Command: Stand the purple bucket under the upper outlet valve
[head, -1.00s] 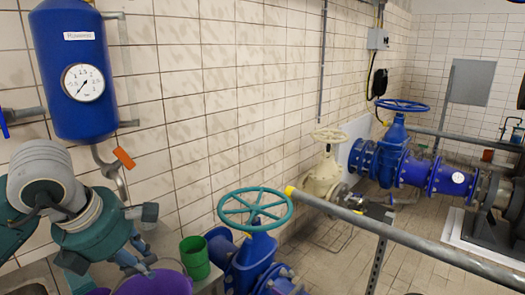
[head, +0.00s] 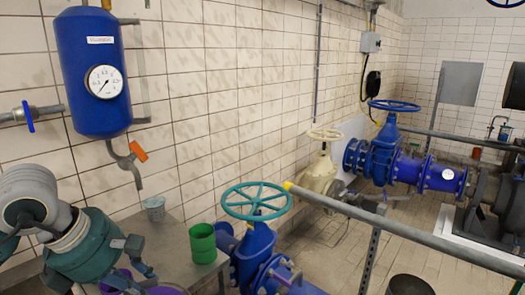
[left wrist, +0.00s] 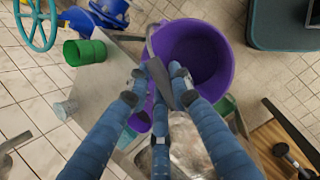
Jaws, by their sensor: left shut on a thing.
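The purple bucket (left wrist: 212,50) fills the upper middle of the left wrist view, its open mouth facing the camera. In the head view only a strip of it (head: 166,291) shows at the bottom edge. My left gripper (left wrist: 160,80) is shut on the bucket at its near rim; a grey strip, perhaps its handle, lies between the fingers. In the head view the gripper (head: 142,272) is at the lower left. An orange-levered outlet valve (head: 137,152) with a down-pointing spout hangs under the blue tank (head: 90,75), above and behind the gripper. My right gripper is not in view.
A grey table (head: 178,232) stands against the tiled wall, holding a green cup (head: 202,243) and a small grey cup (head: 155,208). A teal handwheel (head: 256,201) on blue piping stands to its right. A grey rail (head: 400,232) crosses the right side.

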